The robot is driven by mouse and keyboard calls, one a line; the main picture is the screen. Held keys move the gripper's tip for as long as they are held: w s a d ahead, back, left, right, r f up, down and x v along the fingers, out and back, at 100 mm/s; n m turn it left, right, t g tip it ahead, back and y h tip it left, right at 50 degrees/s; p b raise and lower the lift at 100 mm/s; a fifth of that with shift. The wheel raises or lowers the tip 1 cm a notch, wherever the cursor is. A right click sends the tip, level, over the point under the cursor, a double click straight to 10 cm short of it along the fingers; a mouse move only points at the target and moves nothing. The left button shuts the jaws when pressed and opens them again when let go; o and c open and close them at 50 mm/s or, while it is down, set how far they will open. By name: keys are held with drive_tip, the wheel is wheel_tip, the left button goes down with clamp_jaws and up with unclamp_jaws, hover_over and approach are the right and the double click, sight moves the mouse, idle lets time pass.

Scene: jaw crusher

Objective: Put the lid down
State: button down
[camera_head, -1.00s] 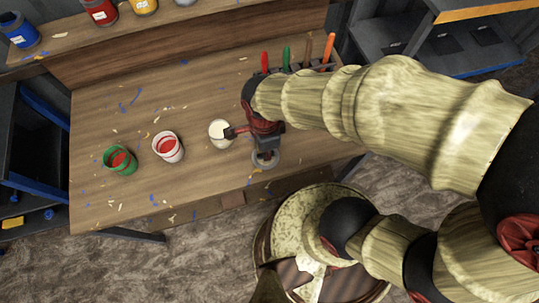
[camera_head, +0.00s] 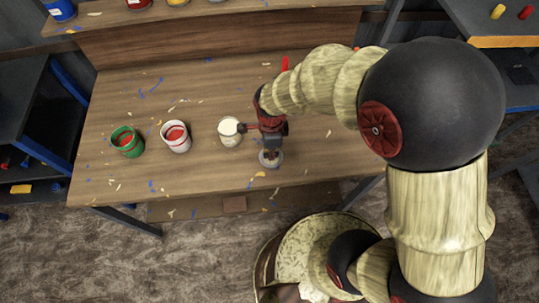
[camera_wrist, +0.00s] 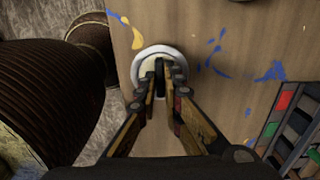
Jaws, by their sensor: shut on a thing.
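My gripper (camera_head: 271,149) points down over the wooden table, right of an open white can (camera_head: 230,131) with cream-coloured contents. It is shut on a small round lid (camera_head: 270,160), greyish in the head view. In the wrist view the fingertips (camera_wrist: 158,72) meet at the middle of the lid, which shows a pale rim (camera_wrist: 138,66) and cream face. The fingers hide part of it. The lid is low, near the table's front edge; I cannot tell whether it touches the tabletop.
A white can (camera_head: 176,136) and a green can (camera_head: 127,141), both with red contents, stand further left on the table (camera_head: 190,185). A tool rack (camera_wrist: 295,130) is at the lower right in the wrist view. Bare table lies left of the lid.

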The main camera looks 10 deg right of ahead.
drive_tip(key=shift+w+a+f+b, duration=0.1)
drive_tip(key=shift+w+f+b, duration=0.05)
drive_tip(key=shift+w+f, duration=0.4)
drive_tip(key=shift+w+f+b, duration=0.15)
drive_tip(key=shift+w+f, duration=0.15)
drive_tip(key=shift+f, duration=0.35)
drive_tip(key=shift+w+f+b, duration=0.15)
drive_tip(key=shift+f+b, duration=0.45)
drive_tip(key=shift+f, duration=0.85)
drive_tip(key=shift+f, duration=0.15)
drive_tip(key=c, duration=1.9)
unclamp_jaws()
wheel_tip(320, 180, up, 12)
drive_tip(key=p, duration=0.3)
drive_tip(key=shift+r, duration=0.25)
